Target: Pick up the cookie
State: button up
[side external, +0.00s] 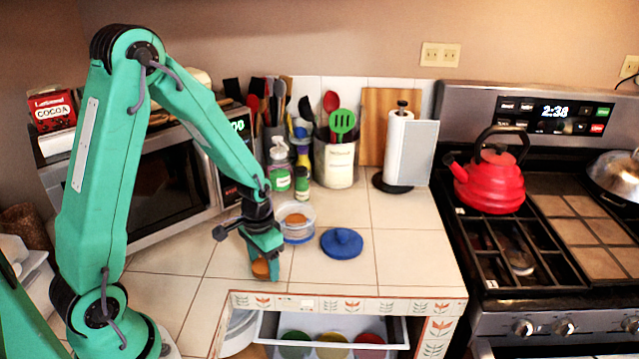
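A brown-orange cookie (261,269) shows at the tip of my gripper (266,268), low over the tiled counter near its front edge. The gripper points down and hides part of the cookie. The cookie looks tilted up rather than flat; I cannot tell whether the fingers are shut on it or whether it touches the counter. Another cookie-like brown disc (296,219) shows in a clear round jar (298,236), just behind and right of my gripper. The jar is open, and a blue lid (341,243) lies on the counter to its right.
An open drawer (390,334) with several coloured bowls is below the counter's front edge. A microwave (165,185), utensil crock (335,160) and paper towel holder (398,150) stand behind. A red kettle (489,180) sits on the stove. The counter right of the lid is clear.

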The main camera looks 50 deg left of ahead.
aim_at(264, 266)
jog(key=c, duration=0.8)
jog(key=shift+o, duration=0.2)
jog(key=shift+r, duration=0.15)
jog(key=shift+r, duration=0.7)
jog(key=r, duration=0.2)
jog(key=shift+d+r, duration=0.25)
jog(key=shift+r, duration=0.15)
jog(key=s+d+r, duration=0.4)
jog(key=d+r, duration=0.2)
jog(key=d, duration=0.4)
jog(key=shift+d+r, duration=0.25)
jog(key=shift+r, duration=0.05)
jog(key=w+a+r+n, duration=0.2)
jog(key=w+a+n, duration=0.4)
jog(key=w+a, duration=1)
jog(key=shift+w+a, duration=0.35)
jog(key=shift+w, duration=0.75)
